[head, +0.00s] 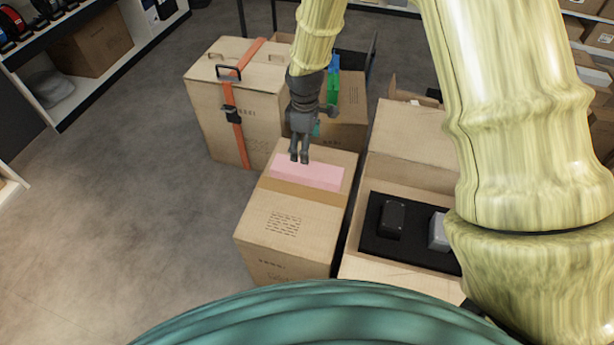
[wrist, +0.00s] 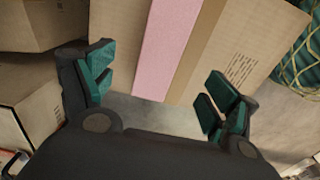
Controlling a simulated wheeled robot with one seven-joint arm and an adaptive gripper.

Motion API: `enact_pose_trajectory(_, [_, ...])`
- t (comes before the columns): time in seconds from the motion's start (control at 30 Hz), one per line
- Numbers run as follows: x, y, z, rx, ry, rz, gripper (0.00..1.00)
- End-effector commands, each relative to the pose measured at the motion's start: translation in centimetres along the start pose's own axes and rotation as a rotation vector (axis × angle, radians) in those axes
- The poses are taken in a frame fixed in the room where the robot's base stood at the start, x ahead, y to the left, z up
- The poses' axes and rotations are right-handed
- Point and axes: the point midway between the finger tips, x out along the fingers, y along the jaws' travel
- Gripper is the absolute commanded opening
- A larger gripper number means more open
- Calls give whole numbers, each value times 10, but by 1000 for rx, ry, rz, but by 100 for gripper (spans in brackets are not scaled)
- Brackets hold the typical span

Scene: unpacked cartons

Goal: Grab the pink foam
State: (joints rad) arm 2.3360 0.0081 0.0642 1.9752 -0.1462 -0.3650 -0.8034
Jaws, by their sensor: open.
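The pink foam (head: 308,174) is a long flat block lying on top of a closed cardboard carton (head: 284,234), beside its brown tape strip. In the wrist view the foam (wrist: 168,45) runs as a pink band between the fingers, beyond their tips. My gripper (head: 300,157) is at the foam's far edge in the head view and hides a little of it. In the wrist view my gripper (wrist: 155,90) is open with nothing between its fingers. I cannot tell whether a fingertip touches the foam.
An open carton (head: 358,268) with black padding holding a dark item (head: 392,218) and a grey item (head: 438,230) stands to the right. A tall carton with an orange strap (head: 232,92) stands behind left. Shelves line the upper left. The floor at left is clear.

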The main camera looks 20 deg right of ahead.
Motion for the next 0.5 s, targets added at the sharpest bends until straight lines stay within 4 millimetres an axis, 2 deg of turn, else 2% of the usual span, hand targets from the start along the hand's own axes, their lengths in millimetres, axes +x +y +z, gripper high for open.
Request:
enact_pose_trajectory(0.3, [42, -1, 1, 1, -2, -2, 88])
enact_pose_trajectory(0.5, [55, 0, 1, 1, 0, 0, 88])
